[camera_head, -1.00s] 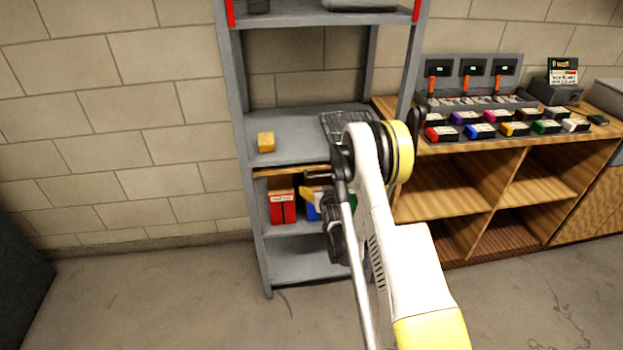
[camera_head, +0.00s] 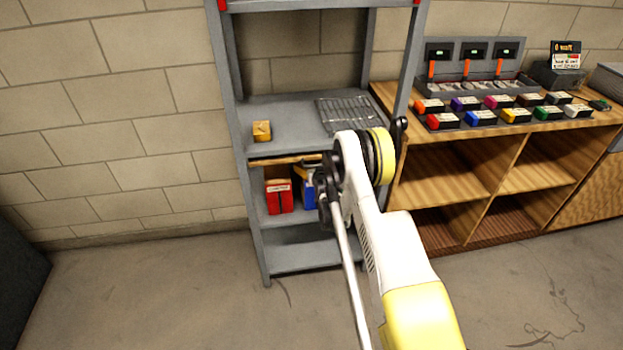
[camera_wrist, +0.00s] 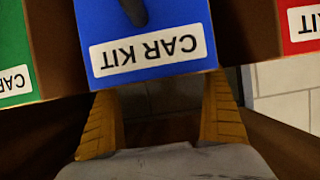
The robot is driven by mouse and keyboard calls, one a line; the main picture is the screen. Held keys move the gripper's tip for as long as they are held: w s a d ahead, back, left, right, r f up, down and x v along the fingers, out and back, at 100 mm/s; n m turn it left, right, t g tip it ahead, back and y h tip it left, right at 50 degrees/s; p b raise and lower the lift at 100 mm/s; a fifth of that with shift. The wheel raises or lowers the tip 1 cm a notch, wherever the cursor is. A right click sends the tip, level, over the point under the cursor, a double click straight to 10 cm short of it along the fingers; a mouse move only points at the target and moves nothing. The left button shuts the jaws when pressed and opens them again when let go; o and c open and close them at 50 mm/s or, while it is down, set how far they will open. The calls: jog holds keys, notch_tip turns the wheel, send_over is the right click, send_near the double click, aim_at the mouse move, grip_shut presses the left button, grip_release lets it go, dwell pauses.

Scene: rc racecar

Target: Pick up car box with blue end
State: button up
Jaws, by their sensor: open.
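The car box with the blue end (camera_head: 308,196) stands on the shelf below the wooden-edged board, partly hidden by my arm. In the wrist view its blue face (camera_wrist: 150,25) fills the top middle, with a white label reading CAR KIT upside down. A dark, narrow shape overlaps its upper part. My gripper (camera_wrist: 160,90) is open. Its two orange fingers are spread, one below each lower corner of the blue end, with nothing seen held between them. Whether they touch the box I cannot tell. In the head view my arm's end covers the gripper.
A red-ended box (camera_head: 279,197) is left of the blue one in the head view. A green-ended box (camera_wrist: 15,55) is on its other side in the wrist view. The grey rack's (camera_head: 290,130) board and posts are close around. A wooden bench (camera_head: 440,185) stands right.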

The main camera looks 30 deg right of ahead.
jog(key=shift+x, duration=0.9)
jog(key=c, duration=1.2)
jog(key=shift+r, duration=0.25)
